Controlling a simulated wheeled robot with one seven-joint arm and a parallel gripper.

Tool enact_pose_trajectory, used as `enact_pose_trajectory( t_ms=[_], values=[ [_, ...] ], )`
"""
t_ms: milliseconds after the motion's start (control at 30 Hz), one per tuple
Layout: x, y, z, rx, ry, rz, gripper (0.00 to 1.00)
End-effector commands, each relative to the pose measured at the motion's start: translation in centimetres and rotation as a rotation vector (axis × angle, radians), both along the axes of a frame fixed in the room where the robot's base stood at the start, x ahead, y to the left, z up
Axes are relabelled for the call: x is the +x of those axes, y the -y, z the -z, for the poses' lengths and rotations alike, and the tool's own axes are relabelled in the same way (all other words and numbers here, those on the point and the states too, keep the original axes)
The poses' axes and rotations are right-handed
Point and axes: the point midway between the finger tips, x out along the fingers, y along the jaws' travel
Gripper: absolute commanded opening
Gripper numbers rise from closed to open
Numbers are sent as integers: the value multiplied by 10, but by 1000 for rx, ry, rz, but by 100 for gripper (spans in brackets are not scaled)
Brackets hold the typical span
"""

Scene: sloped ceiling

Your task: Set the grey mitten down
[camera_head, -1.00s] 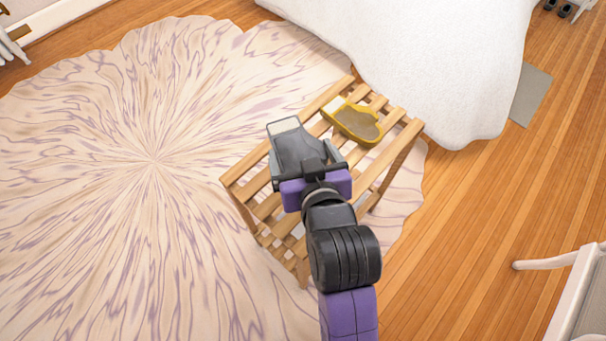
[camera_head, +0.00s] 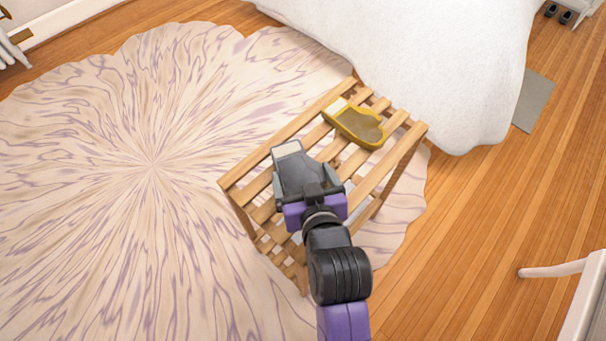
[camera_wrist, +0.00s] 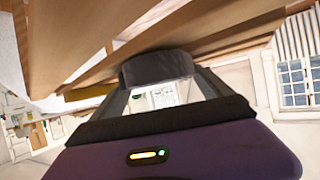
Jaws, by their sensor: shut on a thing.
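The grey mitten (camera_head: 297,174) has a pale cuff and is over the left-middle slats of a wooden slatted rack (camera_head: 262,161) in the head view. My gripper (camera_head: 314,192) is shut on the mitten's near end. In the wrist view the mitten (camera_wrist: 156,66) shows as a dark form between the fingers, close to the wooden slats. I cannot tell whether it touches them. A yellow mitten with a brown face (camera_head: 357,124) lies on the rack's far right part, apart from the grey one.
A round pale rug with purple streaks (camera_head: 110,190) lies under and left of the rack. A white-draped bed (camera_head: 430,60) stands behind it. A white piece of furniture (camera_head: 585,300) is at the lower right. Bare slats lie left of the grey mitten.

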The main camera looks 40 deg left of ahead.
Motion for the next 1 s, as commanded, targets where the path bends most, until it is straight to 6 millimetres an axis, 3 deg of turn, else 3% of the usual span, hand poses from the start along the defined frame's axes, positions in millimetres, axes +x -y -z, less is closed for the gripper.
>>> enact_pose_trajectory(
  t_ms=[33, 67, 100, 467, 1000],
  values=[
    [0, 0, 3, -1, -1, 0, 49],
    [0, 0, 2, -1, -1, 0, 93],
    [0, 0, 2, -1, -1, 0, 100],
    [-3, 3, -4, 0, -1, 0, 100],
    [-57, 73, -46, -1, -2, 2, 100]
  ],
)
